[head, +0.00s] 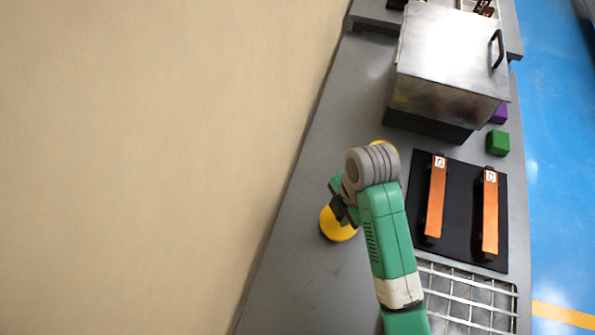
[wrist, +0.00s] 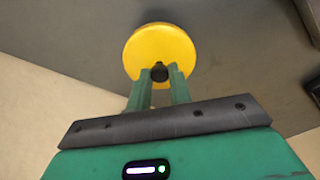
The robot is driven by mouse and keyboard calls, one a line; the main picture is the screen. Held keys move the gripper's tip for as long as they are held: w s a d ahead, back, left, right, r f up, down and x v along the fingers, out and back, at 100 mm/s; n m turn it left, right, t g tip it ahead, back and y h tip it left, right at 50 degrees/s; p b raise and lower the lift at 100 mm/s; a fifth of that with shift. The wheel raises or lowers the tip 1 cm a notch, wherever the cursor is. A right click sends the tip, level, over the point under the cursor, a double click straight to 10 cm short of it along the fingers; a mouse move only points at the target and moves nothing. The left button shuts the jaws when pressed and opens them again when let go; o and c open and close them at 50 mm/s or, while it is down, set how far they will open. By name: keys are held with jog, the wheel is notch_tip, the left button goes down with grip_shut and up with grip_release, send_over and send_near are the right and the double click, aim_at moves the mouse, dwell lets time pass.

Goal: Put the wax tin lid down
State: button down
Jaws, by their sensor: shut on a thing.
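The wax tin lid is a round yellow disc (head: 336,228) with a dark knob in its middle. It is at the left part of the grey bench, near the wall. My gripper (head: 343,208) is shut on the lid's knob, which shows between the two green fingers in the wrist view (wrist: 160,73). The yellow disc (wrist: 160,45) faces the camera there. I cannot tell whether the lid touches the bench. Another yellow thing (head: 378,143), perhaps the tin, shows a sliver behind my arm; most of it is hidden.
The bench (head: 300,275) is bare around the lid, with the beige wall (head: 150,160) to its left. To the right are a black mat (head: 462,210) with two copper bars, a wire rack (head: 468,300), a green block (head: 497,142), a purple block (head: 499,114) and a metal box (head: 445,60).

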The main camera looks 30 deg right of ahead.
jog(key=shift+w+d, duration=0.1)
jog(key=w+d+b, duration=0.1)
jog(key=w+d, duration=0.1)
jog(key=w, duration=0.2)
jog(key=w+d+f+b, duration=0.1)
jog(key=w+d+b, duration=0.1)
jog(key=w+d, duration=0.1)
jog(key=w+d+b, duration=0.2)
jog(key=w+d, duration=0.1)
jog(key=w, duration=0.3)
jog(key=shift+f, duration=0.3)
jog(key=shift+w+d+r+b, duration=0.1)
jog(key=shift+w+d+b, duration=0.15)
jog(key=shift+b, duration=0.05)
notch_tip(320, 180, down, 4)
jog(key=shift+s+r+b, duration=0.1)
jog(key=shift+b, duration=0.75)
jog(key=shift+r, duration=0.1)
jog(key=c, duration=1.3)
grip_release()
